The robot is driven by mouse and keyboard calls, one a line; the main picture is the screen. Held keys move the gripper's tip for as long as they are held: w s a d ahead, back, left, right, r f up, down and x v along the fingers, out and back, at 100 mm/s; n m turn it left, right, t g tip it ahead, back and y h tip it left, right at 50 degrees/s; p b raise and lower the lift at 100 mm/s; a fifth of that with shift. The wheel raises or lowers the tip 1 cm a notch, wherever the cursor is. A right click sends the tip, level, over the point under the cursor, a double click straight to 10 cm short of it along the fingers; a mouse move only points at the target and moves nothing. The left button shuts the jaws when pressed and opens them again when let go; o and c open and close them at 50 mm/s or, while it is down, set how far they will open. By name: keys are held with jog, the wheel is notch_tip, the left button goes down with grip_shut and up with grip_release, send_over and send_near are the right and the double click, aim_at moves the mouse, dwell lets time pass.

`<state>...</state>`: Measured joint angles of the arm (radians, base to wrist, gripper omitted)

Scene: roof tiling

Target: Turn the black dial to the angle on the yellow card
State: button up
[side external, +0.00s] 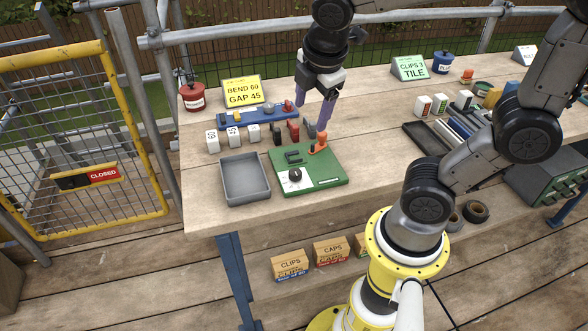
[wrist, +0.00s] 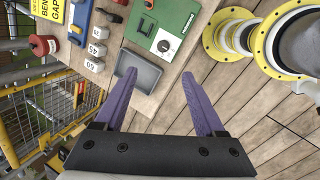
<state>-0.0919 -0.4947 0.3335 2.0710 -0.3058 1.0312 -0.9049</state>
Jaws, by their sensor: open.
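The black dial (side external: 295,175) sits on a white plate at the front left of a green board (side external: 325,181); it also shows in the wrist view (wrist: 164,46). The angle its pointer marks is too small to read. The yellow card (side external: 242,92) stands at the back of the bench and reads "BEND 60 GAP 45". It is partly cut off in the wrist view (wrist: 45,12). My gripper (side external: 314,112) is open and empty, with purple fingers above the bench behind the green board. In the wrist view, nothing is between the fingertips (wrist: 157,76).
A grey tray (side external: 224,179) lies left of the green board. White numbered blocks (side external: 233,136) stand behind it, before a blue rack (side external: 222,127). An orange-topped piece (side external: 320,142) rises from the board's back edge. A red tin (side external: 193,97) stands at the back left.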

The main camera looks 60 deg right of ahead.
jog(key=w+f+n+g+h, duration=0.1)
jog(key=w+f+n+g, duration=0.1)
jog(key=w+f+n, duration=0.25)
send_near(295, 172)
jog(key=shift+n+g+h, duration=0.25)
jog(key=shift+g+h, duration=0.05)
jog(key=shift+g, duration=0.1)
jog(key=x, duration=0.8)
jog(key=shift+w+a+f, duration=0.1)
jog(key=shift+w+f, duration=0.3)
grip_shut()
